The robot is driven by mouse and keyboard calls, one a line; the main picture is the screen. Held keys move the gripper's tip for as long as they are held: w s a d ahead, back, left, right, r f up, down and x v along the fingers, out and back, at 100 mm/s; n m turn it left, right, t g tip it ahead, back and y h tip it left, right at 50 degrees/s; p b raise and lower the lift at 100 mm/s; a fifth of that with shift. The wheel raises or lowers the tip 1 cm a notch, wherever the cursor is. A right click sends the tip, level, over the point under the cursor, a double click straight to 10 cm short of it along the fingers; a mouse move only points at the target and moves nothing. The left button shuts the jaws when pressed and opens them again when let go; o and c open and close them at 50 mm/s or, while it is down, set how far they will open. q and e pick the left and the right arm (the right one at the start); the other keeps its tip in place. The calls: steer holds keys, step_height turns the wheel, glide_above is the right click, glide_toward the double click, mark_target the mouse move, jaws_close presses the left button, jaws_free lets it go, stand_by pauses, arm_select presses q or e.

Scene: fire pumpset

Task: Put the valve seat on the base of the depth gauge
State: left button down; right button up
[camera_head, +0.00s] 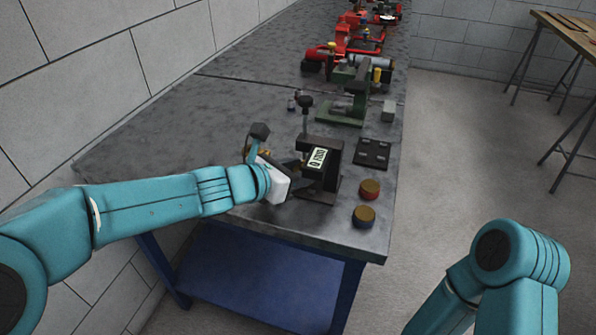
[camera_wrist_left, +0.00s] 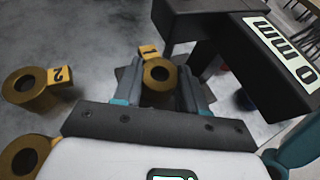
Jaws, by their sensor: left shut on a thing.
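The depth gauge (camera_head: 328,145) is a black stand on the grey bench, with a pale readout facing up; its readout (camera_wrist_left: 285,48) shows "0 mm" at the right of the left wrist view. Its dark base (camera_head: 318,194) is partly hidden by my left gripper and arm. My left gripper (camera_wrist_left: 160,82) is shut on the valve seat (camera_wrist_left: 157,72), a small brass ring with a yellow "1" tag, beside the gauge. In the head view the held ring is hidden. Only my right arm's upper links show at the lower right; its gripper is out of view.
Another brass ring (camera_wrist_left: 27,86) with a "2" tag and a third ring (camera_wrist_left: 24,157) stand left in the wrist view. A red-sided can (camera_head: 369,189) and a blue-sided can (camera_head: 363,216) stand near the bench's right edge. A dark plate (camera_head: 372,152) and green press (camera_head: 347,95) lie beyond.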

arm_select(q)
steer(key=shift+d+f, duration=0.1)
steer(key=c, duration=0.9)
jaws_free()
steer(key=shift+s+a+r, duration=0.1)
steer(key=shift+a+r, duration=0.1)
steer(key=shift+r, duration=0.1)
steer(key=p+v, duration=0.2)
steer(key=v, duration=0.9)
steer(key=shift+s+a+p, duration=0.2)
steer(key=shift+s+p, duration=0.1)
steer(key=shift+p, duration=0.05)
